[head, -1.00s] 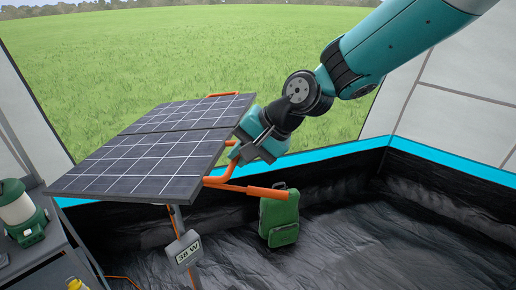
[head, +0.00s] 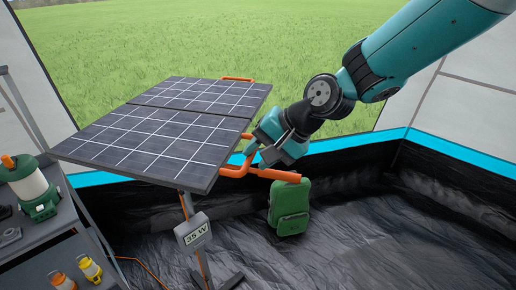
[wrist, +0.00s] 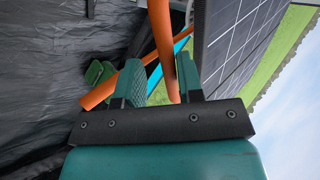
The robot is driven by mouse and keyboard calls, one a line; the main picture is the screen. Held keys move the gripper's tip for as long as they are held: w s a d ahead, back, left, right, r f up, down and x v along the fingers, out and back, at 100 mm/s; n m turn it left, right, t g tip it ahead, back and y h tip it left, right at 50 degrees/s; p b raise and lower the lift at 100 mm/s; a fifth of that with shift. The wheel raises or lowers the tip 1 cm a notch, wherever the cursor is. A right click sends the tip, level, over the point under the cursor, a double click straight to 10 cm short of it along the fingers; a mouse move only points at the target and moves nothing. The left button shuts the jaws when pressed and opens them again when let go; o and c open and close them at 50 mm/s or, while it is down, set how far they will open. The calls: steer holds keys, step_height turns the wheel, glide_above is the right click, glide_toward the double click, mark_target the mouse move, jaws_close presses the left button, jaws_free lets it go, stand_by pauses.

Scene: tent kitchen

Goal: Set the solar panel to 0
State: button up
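The solar panel (head: 165,128) is a dark gridded double panel on a post at the left of the head view, tilted toward its near edge. An orange tube handle (head: 232,171) sticks out from its right side. The small display (head: 193,233) on the post seems to read about 35 W; the digits are small. My gripper (head: 262,150) is at the panel's right edge, by the handle. In the wrist view my gripper (wrist: 158,72) has its fingers apart, with the orange tube (wrist: 161,40) between them and a gap beside it. Contact is unclear.
A green backpack (head: 290,207) stands on the black floor behind the handle. A shelf (head: 50,232) at left holds a green lantern (head: 34,190) and small yellow bottles (head: 90,269). The floor at right is clear. An orange cable (head: 150,272) lies near the post.

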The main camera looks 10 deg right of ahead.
steer(key=shift+o, duration=0.9)
steer(key=shift+f, duration=0.3)
steer(key=shift+r, duration=0.15)
steer(key=shift+r, duration=0.1)
steer(key=v, duration=1.7)
steer(key=shift+s+d, duration=0.1)
steer(key=shift+d, duration=0.05)
